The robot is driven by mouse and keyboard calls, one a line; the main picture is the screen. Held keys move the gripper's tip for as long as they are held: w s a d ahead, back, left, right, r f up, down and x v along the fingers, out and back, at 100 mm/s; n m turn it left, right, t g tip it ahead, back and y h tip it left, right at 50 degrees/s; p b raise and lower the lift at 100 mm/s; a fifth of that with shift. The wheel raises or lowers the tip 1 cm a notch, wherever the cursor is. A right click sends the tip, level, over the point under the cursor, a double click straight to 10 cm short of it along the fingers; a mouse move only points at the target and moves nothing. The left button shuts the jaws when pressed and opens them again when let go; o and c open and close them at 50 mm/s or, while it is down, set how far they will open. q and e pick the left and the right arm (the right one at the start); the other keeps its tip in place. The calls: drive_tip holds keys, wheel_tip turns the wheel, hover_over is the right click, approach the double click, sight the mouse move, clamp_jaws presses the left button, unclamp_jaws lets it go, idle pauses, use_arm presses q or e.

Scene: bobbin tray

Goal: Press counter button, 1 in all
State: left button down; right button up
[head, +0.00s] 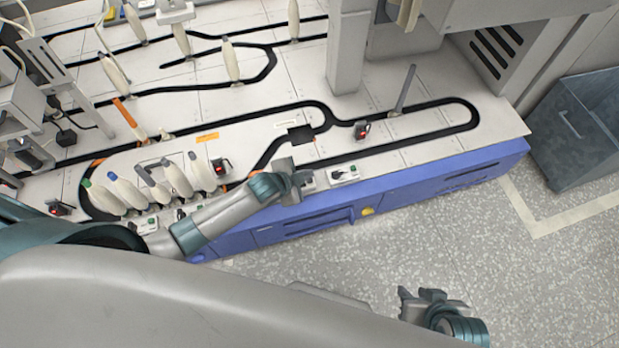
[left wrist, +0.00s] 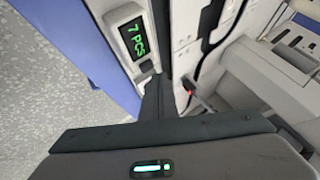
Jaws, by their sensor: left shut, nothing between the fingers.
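The counter shows in the left wrist view as a pale box with a black display (left wrist: 130,38) reading "7 PCS" in green. In the head view my left gripper (head: 294,178) is over the front edge of the blue-fronted machine, beside a small pale box (head: 308,180). My right gripper (head: 425,297) hangs over the floor, away from the machine; its jaw state is unclear.
A second small box (head: 344,174) stands right along the edge. A red-button box (head: 362,129) and a grey post (head: 404,90) stand farther back. Several bobbins (head: 177,178) stand near my left arm. A grey bin (head: 570,130) is at the right. The floor in front is clear.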

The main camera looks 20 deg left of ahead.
use_arm(q)
drive_tip(key=shift+f, duration=0.15)
idle(0.6)
drive_tip(key=shift+f, duration=0.3)
drive_tip(key=shift+f, duration=0.45)
idle(0.8)
drive_tip(key=shift+r, duration=0.1)
idle(0.4)
drive_tip(key=shift+r+p, duration=0.8)
drive_tip(key=shift+p, duration=0.1)
wheel_tip(320, 180, up, 5)
drive_tip(key=p, duration=0.5)
idle(0.9)
